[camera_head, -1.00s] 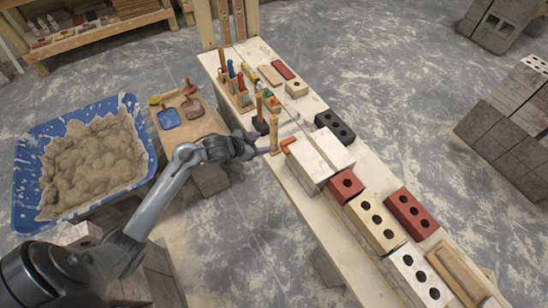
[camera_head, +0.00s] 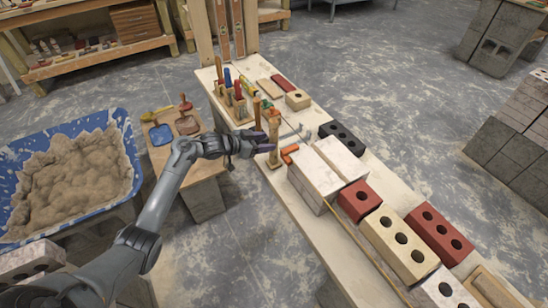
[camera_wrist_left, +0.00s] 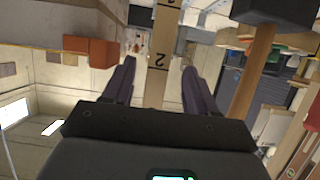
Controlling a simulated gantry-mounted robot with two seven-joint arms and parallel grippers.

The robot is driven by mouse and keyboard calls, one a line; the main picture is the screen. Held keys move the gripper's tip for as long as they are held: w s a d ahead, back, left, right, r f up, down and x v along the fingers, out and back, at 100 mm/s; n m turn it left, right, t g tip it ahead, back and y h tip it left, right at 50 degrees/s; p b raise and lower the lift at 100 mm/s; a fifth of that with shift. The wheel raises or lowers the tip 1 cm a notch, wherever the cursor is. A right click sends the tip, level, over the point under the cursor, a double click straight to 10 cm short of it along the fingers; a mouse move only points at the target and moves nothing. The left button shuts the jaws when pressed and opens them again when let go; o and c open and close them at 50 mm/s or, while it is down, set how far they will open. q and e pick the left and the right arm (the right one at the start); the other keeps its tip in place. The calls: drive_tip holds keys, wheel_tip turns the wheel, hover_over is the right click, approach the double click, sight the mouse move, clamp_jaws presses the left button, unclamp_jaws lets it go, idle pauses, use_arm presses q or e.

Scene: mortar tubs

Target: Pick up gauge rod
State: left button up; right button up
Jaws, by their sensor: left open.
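The gauge rod (camera_head: 274,150) is a pale wooden upright stick on the near left edge of the long workbench. In the left wrist view the rod (camera_wrist_left: 158,62), with black marks and a figure 2, runs between the two fingers. My left gripper (camera_head: 263,142) is open, its dark fingers level with the rod's middle. In the wrist view, gaps show between the rod and both fingers of the gripper (camera_wrist_left: 158,85). I cannot tell how far the fingers reach past the rod. My right gripper is not in view.
An orange block (camera_head: 289,153) lies close beside the rod, with pale blocks (camera_head: 316,178) beyond. A wooden handle (camera_head: 257,113) stands just behind. Handled tools (camera_head: 238,92) stand farther back. A blue mortar tub (camera_head: 128,140) is at left. Bricks (camera_head: 398,243) line the bench at right.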

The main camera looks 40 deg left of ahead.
sight(277, 140)
use_arm(q)
drive_tip(key=shift+b+x, duration=0.4)
drive_tip(key=shift+x, duration=0.35)
drive_tip(key=b+x, duration=0.2)
drive_tip(key=x, duration=0.1)
drive_tip(key=shift+w+d+r, duration=0.15)
drive_tip(key=shift+w+d, duration=0.15)
drive_tip(key=shift+w, duration=0.3)
clamp_jaws()
